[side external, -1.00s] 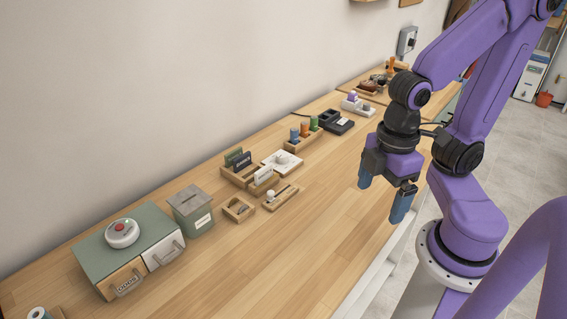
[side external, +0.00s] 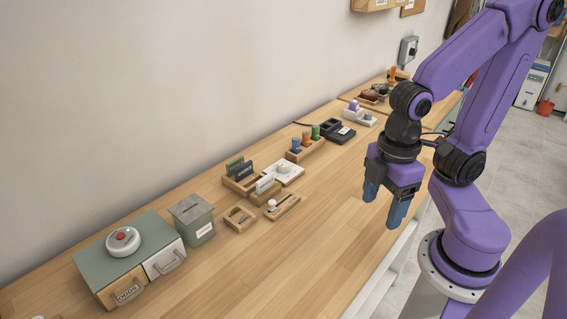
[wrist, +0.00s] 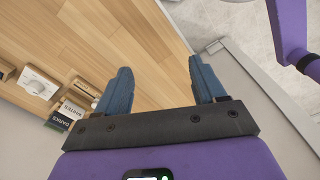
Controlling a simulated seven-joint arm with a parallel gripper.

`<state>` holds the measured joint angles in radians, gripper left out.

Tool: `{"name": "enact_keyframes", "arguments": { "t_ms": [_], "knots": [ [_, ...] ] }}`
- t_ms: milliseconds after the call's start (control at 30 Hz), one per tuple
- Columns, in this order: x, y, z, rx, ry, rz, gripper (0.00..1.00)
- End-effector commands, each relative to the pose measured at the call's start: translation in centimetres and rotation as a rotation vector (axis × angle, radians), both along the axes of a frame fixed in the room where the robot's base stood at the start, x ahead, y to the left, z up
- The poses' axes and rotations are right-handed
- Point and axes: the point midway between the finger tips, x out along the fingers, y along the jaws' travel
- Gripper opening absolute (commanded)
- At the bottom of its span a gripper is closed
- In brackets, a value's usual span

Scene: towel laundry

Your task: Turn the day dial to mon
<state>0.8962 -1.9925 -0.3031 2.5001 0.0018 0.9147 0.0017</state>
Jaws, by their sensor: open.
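A white square plate with a round white knob (side external: 284,171) sits on the bench behind the small card holders; it looks like the day dial, but no day marks are readable. It also shows at the left edge of the wrist view as a white dial (wrist: 38,85). My gripper (side external: 384,205) is open and empty, pointing down over the bench's front edge, well to the right of the dial and apart from it. In the wrist view its two blue fingers (wrist: 160,67) stand wide apart with bare wood and the bench edge beyond them.
A green drawer box with a red button (side external: 122,237) stands left. The front bench top is clear.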

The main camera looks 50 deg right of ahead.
Motion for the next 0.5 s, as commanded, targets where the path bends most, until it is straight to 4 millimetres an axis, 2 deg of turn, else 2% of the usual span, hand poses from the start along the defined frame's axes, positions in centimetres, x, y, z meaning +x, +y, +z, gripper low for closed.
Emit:
{"name": "enact_keyframes", "arguments": {
  "t_ms": [167, 333, 500],
  "knots": [
    [2.2, 0.9, 0.7, 0.0, 0.001, -0.104, 0.62],
    [7.1, 2.0, 2.0, -0.004, 0.005, -0.323, 0.62],
    [12.5, 2.2, 3.3, -0.006, 0.009, -0.555, 0.62]
  ]
}}
